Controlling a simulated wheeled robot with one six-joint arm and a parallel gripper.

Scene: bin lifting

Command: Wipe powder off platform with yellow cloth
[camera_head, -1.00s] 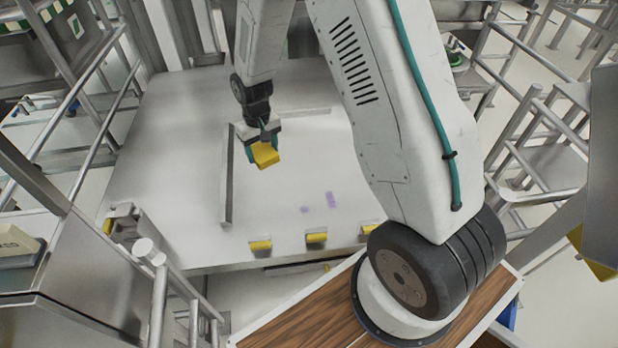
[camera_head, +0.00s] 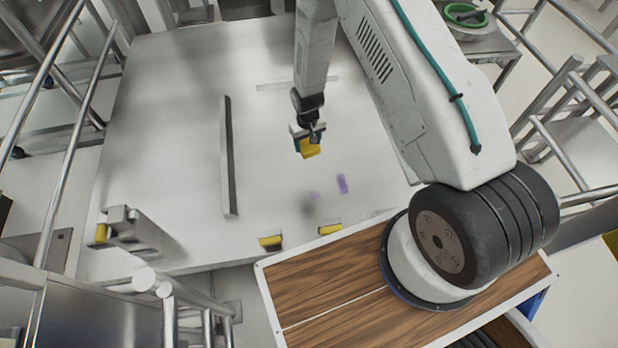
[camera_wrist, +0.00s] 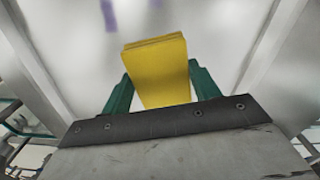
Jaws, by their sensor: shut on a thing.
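My gripper (camera_head: 308,146) is shut on a folded yellow cloth (camera_head: 310,152) over the platform. In the wrist view the cloth (camera_wrist: 158,70) sits between two green fingers. The pale metal platform (camera_head: 165,120) fills the middle of the head view. Two faint purple powder marks lie on it, a larger one (camera_head: 342,184) and a smaller, paler one (camera_head: 314,195), both nearer the front edge than the gripper. Purple marks (camera_wrist: 108,14) also show at the top of the wrist view. I cannot tell how high the cloth is above the surface.
A raised bar (camera_head: 228,155) runs along the platform left of my gripper, and another bar (camera_head: 285,84) lies behind it. Yellow blocks (camera_head: 270,241) line the front edge. Metal rails (camera_head: 75,130) stand at the left. The platform's left part is clear.

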